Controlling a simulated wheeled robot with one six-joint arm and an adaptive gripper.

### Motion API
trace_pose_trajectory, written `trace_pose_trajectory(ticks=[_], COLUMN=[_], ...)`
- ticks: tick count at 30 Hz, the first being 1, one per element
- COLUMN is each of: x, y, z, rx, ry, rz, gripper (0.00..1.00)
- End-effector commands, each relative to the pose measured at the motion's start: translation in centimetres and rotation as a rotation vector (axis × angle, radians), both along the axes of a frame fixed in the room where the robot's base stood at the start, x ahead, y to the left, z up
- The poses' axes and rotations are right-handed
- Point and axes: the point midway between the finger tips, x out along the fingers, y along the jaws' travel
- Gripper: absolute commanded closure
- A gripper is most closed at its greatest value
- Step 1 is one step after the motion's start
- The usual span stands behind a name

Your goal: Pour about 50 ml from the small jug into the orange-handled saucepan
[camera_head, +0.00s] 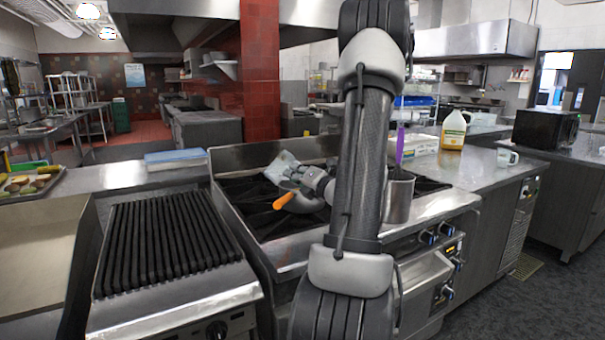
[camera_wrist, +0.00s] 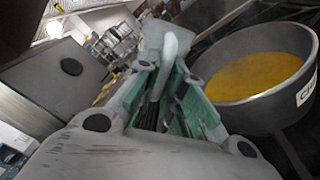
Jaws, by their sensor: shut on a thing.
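My gripper (camera_wrist: 165,95), with green inner pads, is shut on the grey handle of the small jug (camera_wrist: 170,35) in the wrist view. In the head view the pale grey jug (camera_head: 282,167) is held over the stove and looks tilted; its contents are hidden. The saucepan (camera_head: 306,204) with an orange handle (camera_head: 284,200) sits on the stove just below the jug, partly behind my arm. In the wrist view a grey pan (camera_wrist: 245,103) with yellow-orange contents and a white label is close to the right of my gripper; it seems to be this saucepan. No stream is visible.
A ridged grill (camera_head: 170,240) stands left of the stove (camera_head: 240,225). A steel container (camera_head: 398,200) with a purple handle (camera_head: 400,143) is right of my arm. A yellow bottle (camera_head: 454,132) and white mug (camera_head: 507,158) stand on the right counter.

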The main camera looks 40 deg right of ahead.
Motion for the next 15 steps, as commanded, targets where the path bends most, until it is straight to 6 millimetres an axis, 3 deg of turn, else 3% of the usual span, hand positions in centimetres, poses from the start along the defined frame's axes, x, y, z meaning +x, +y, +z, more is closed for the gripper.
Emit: trace_pose_trajectory(ticks=[15], x=[0.0], y=[-0.09], z=[0.6], rx=[0.088], ry=[-0.01], rz=[0.001], gripper=[1.0])
